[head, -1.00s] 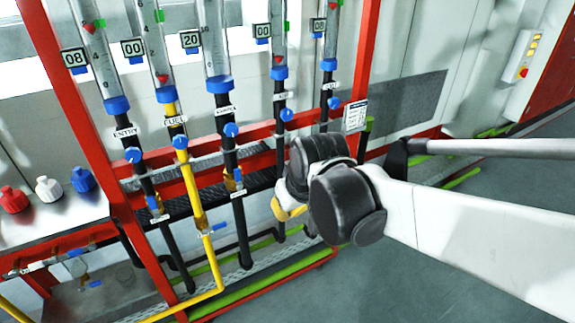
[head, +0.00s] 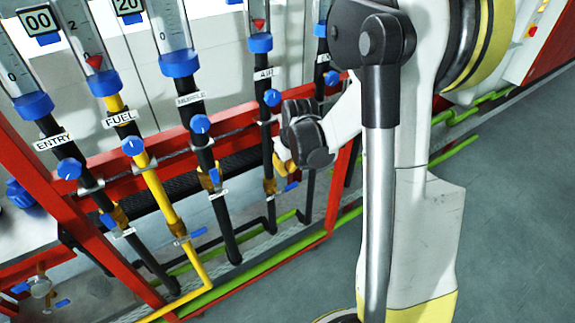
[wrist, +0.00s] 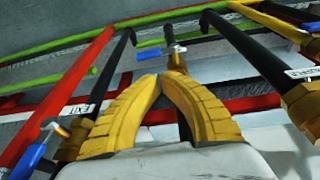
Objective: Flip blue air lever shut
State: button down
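The air pipe (head: 266,140) is the black pipe under the AIR label in the head view. Its brass valve (head: 269,186) is low on the pipe, and a blue lever (head: 291,186) sticks out to the right of it, across the pipe. My gripper (head: 283,166) is beside the pipe, just above this valve; its yellow fingers are partly hidden there. In the wrist view my gripper (wrist: 160,77) is shut, its fingertips together with nothing visible between them. A brass valve (wrist: 176,58) with a blue lever (wrist: 168,34) lies just beyond the tips; contact cannot be told.
Neighbouring pipes stand close: the mobile pipe (head: 204,150) and the yellow fuel pipe (head: 158,190) to the left, and the EXIT-labelled pipe in the wrist view (wrist: 104,80). A red frame (head: 40,190) and green floor pipes (head: 240,274) surround them. The grey floor (head: 500,250) is open at right.

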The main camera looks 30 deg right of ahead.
aim_at(288, 186)
jog(key=shift+s+b+x, duration=0.15)
jog(key=shift+b+x, duration=0.25)
jog(key=shift+x, duration=0.7)
jog(key=shift+s+b+x, duration=0.2)
jog(key=shift+b+x, duration=0.25)
jog(key=shift+x, duration=0.65)
jog(key=shift+s+b+x, duration=0.15)
jog(key=shift+b+x, duration=0.25)
jog(key=shift+x, duration=0.7)
jog(key=shift+d+f, duration=0.15)
jog(key=shift+d+f+b, duration=0.2)
jog(key=shift+f+b, duration=0.45)
jog(key=shift+f, duration=0.05)
jog(key=shift+r, duration=0.1)
jog(key=shift+r+p, duration=0.3)
jog(key=w+p+v, duration=0.1)
jog(key=p+v, duration=0.5)
jog(key=v, duration=0.7)
jog(key=shift+d+r, duration=0.3)
jog(key=shift+d, duration=0.15)
